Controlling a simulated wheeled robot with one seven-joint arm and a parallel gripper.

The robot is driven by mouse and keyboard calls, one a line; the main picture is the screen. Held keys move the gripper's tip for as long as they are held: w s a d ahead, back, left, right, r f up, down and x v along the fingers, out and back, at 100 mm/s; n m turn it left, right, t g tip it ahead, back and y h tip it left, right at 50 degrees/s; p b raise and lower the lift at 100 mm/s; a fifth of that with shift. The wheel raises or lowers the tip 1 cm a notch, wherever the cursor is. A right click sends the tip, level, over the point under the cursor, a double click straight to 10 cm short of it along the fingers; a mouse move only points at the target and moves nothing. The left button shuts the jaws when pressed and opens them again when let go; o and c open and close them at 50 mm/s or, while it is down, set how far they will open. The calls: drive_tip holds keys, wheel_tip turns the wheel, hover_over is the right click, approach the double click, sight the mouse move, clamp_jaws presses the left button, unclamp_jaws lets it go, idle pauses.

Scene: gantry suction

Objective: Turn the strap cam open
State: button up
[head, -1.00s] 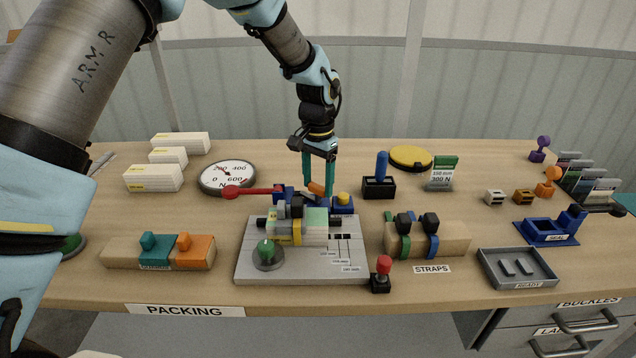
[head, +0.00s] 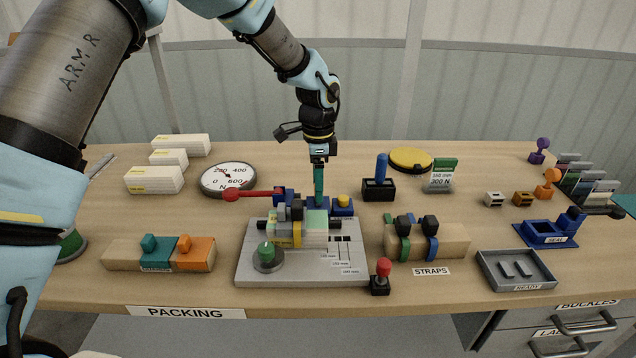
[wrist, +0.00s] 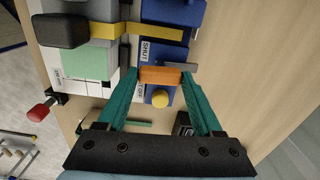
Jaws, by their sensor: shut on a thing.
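The strap cam's orange lever (wrist: 160,75) lies crosswise between my fingertips in the wrist view, over a blue housing (wrist: 165,38). My gripper (wrist: 158,78) is shut on this lever, one teal finger at each end. A label reading SHUT (wrist: 145,50) is beside the lever, and a second, partly hidden label (wrist: 141,90) is on the other side. A yellow strap (wrist: 128,29) runs onto the housing. In the head view my gripper (head: 319,202) points straight down behind the grey fixture plate (head: 300,276); its fingers hide the lever there.
A yellow knob (wrist: 160,99) stands close to the lever. A red-tipped arm (head: 254,194) reaches left of the gripper, near a round dial (head: 228,177). A black box with a blue handle (head: 379,188) stands just right. The wood behind the gripper is clear.

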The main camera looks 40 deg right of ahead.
drive_tip(key=shift+m, duration=0.4)
drive_tip(key=o, duration=1.4)
drive_tip(key=shift+c, duration=0.2)
wheel_tip(320, 180, up, 11)
drive_tip(key=b, duration=0.2)
drive_tip(key=shift+b, duration=0.35)
drive_tip(key=shift+f, duration=0.1)
